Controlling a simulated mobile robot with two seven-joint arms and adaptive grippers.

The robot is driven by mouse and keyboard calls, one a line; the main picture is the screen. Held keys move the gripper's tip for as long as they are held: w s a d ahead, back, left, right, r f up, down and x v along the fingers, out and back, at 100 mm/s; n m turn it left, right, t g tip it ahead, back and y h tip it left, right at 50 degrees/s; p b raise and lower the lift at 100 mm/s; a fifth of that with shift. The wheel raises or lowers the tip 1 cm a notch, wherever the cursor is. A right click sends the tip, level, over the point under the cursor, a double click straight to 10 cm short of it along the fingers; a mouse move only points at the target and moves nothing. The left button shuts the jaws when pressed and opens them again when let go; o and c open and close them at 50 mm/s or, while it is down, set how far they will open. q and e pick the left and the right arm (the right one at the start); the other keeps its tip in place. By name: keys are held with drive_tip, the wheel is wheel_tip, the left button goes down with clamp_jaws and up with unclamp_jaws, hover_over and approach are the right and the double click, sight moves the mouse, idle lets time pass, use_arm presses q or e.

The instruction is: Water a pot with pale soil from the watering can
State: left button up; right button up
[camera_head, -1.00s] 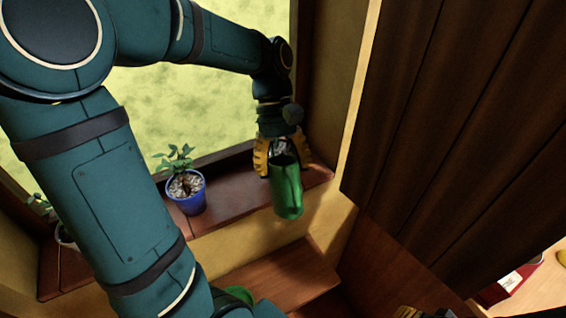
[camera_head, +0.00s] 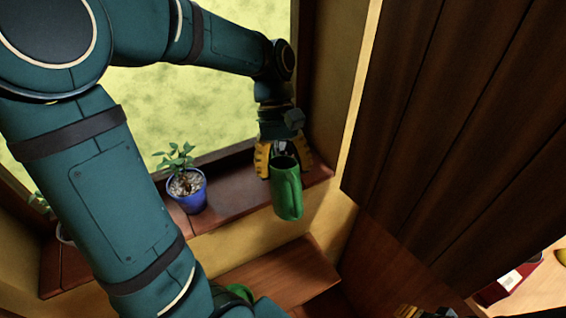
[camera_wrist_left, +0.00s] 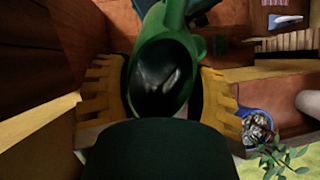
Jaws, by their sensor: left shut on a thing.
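A green watering can (camera_head: 287,190) hangs in my left gripper (camera_head: 283,160) at the right end of the window sill, its open top facing up. The yellow fingers are shut on it. In the left wrist view the can (camera_wrist_left: 160,35) fills the space between the fingers (camera_wrist_left: 160,95), and its dark inside shows. A blue pot (camera_head: 190,197) with a small plant and pale, pebbly soil stands on the sill left of the can; it also shows in the left wrist view (camera_wrist_left: 257,122). Another plant pot (camera_head: 64,234) is mostly hidden behind my left arm. My right gripper (camera_head: 425,312) barely shows at the bottom edge.
The window sill (camera_head: 232,204) is bare between the blue pot and the can. A wooden ledge (camera_head: 285,272) lies below it. A dark wooden panel (camera_head: 450,110) fills the right. A red object (camera_head: 508,282) lies at the lower right.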

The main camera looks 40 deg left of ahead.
use_arm(q)
drive_tip(key=shift+s+d+f+t+y+b, duration=0.15)
drive_tip(key=shift+f+t+y+b, duration=0.2)
drive_tip(key=shift+f+b, duration=0.2)
drive_tip(key=shift+s+d+f+t+y+b, duration=0.15)
drive_tip(key=shift+f+t+y+b, duration=0.1)
drive_tip(key=shift+f+y+b, duration=0.2)
drive_tip(key=shift+d+f+t+y+b, duration=0.1)
drive_tip(key=shift+f+t+y+b, duration=0.35)
drive_tip(key=shift+f+b, duration=0.55)
drive_tip(key=shift+d+f+t+y+b, duration=0.1)
drive_tip(key=shift+f+t+y+b, duration=0.35)
drive_tip(key=shift+f+b, duration=0.5)
drive_tip(key=shift+r, duration=0.15)
drive_tip(key=shift+a, duration=0.1)
